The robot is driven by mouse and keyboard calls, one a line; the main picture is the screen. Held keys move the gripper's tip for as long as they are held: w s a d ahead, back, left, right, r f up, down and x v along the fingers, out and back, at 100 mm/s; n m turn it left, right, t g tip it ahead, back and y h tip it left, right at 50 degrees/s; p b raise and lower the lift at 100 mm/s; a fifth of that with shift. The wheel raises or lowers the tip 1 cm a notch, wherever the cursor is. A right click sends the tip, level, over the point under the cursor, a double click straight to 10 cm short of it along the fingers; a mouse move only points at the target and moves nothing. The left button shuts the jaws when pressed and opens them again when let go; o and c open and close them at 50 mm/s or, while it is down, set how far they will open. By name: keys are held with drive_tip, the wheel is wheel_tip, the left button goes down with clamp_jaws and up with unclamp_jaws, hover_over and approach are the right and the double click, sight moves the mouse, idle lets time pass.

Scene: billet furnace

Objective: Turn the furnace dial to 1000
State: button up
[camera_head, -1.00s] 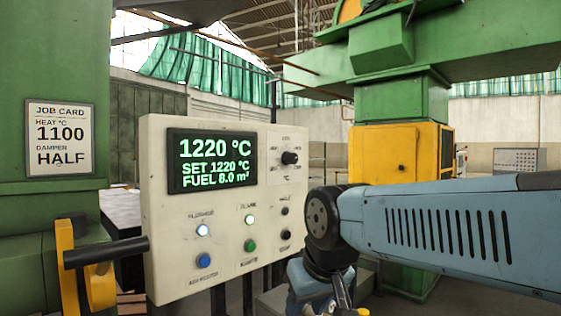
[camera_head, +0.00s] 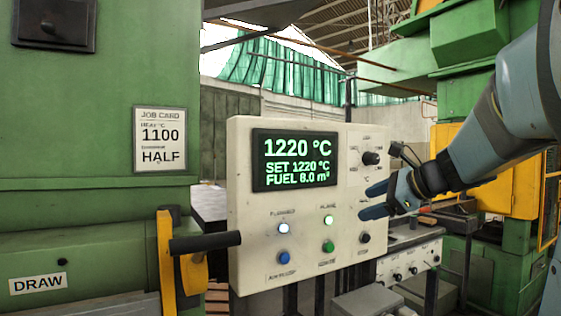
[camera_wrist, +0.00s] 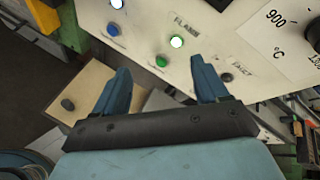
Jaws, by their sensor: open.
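The furnace dial is a black knob (camera_head: 370,158) at the upper right of the cream control panel (camera_head: 240,230). In the wrist view part of the dial (camera_wrist: 314,36) shows at the right edge, with "900" and "°C" printed beside it. The dial's pointer is too small to read. The panel's screen (camera_head: 294,160) reads 1220 °C, SET 1220 °C, FUEL 8.0 m³. My gripper (camera_head: 372,201) is in front of the panel, below the dial and apart from it. In the wrist view my gripper (camera_wrist: 162,82) is open and empty, its two blue fingers below the green button.
A job card (camera_head: 160,139) on the green furnace reads 1100 and HALF. A yellow lever with a black handle (camera_head: 205,242) juts out left of the panel. Blue (camera_head: 283,257) and green (camera_head: 328,246) buttons sit below the screen. A lower console (camera_head: 410,262) stands at right.

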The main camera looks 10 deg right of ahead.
sight(377, 160)
drive_tip(key=w+d+r+m+t, duration=0.3)
drive_tip(key=d+r+m, duration=0.15)
drive_tip(key=d, duration=0.25)
drive_tip(key=w+d+r+m+t, duration=0.3)
drive_tip(key=d+r+m, duration=0.15)
drive_tip(key=d, duration=0.35)
drive_tip(key=shift+m+h, duration=0.4)
drive_tip(key=x, duration=1.3)
drive_tip(key=shift+w+a, duration=0.15)
drive_tip(key=shift+w, duration=0.1)
drive_tip(key=c, duration=1)
